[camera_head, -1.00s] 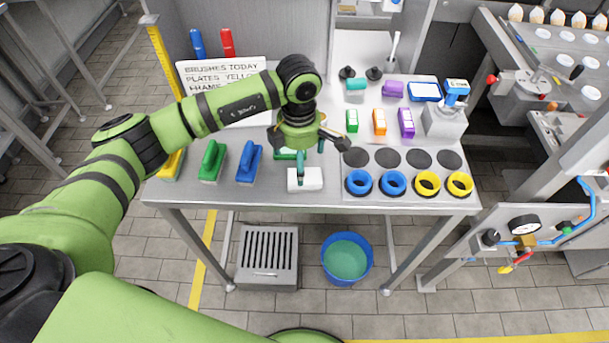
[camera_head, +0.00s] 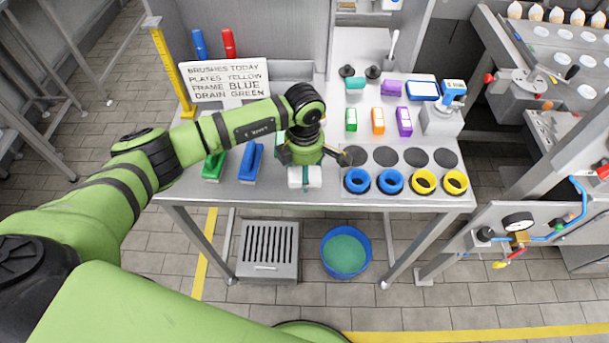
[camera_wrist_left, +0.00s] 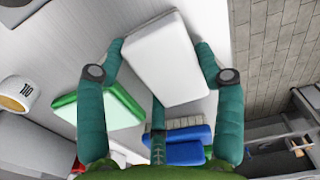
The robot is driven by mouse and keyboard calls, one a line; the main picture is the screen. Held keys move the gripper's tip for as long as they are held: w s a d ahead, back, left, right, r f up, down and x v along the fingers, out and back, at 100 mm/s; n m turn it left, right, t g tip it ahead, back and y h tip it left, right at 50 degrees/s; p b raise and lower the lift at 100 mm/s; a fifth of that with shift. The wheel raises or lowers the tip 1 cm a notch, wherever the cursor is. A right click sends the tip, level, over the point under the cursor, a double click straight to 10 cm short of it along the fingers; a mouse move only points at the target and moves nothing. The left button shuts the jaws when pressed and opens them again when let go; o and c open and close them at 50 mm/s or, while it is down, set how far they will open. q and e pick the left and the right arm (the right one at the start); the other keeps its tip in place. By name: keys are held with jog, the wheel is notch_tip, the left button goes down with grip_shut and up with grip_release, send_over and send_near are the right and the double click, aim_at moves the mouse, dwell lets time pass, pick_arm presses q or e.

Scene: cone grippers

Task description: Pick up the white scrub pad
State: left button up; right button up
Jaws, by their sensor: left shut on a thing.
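The white scrub pad (camera_head: 297,176) is at the front edge of the steel table, under my left gripper (camera_head: 305,165). In the left wrist view the pad (camera_wrist_left: 165,60) is a thick white block, tilted in the picture. My left gripper's teal fingers (camera_wrist_left: 160,62) are closed around it, one on each side and a third at its near edge. Whether the pad is clear of the tabletop, I cannot tell. In the head view my wrist hides its back part. My right gripper is not in view.
Green (camera_head: 213,167) and blue (camera_head: 250,162) brushes stand left of the pad. A green-edged pad (camera_wrist_left: 100,106) lies close to the gripper. Blue and yellow rings (camera_head: 391,182) are on the right. A sign (camera_head: 224,84) stands behind; a blue bucket (camera_head: 346,252) is on the floor below.

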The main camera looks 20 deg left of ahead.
pick_arm(q)
jog(key=shift+r+b, duration=0.35)
jog(key=shift+r, duration=0.05)
jog(key=r, duration=0.1)
jog(key=r+b, duration=0.1)
jog(key=d+r+b, duration=0.1)
jog(key=shift+s+r, duration=0.25)
jog(key=s+d+r+b, duration=0.3)
jog(key=s+d+r, duration=0.2)
jog(key=d, duration=0.4)
jog(key=shift+s+r+b, duration=0.15)
jog(key=shift+r+b, duration=0.25)
jog(key=shift+r, duration=0.45)
jog(key=shift+c, duration=0.2)
jog(key=shift+c, duration=0.6)
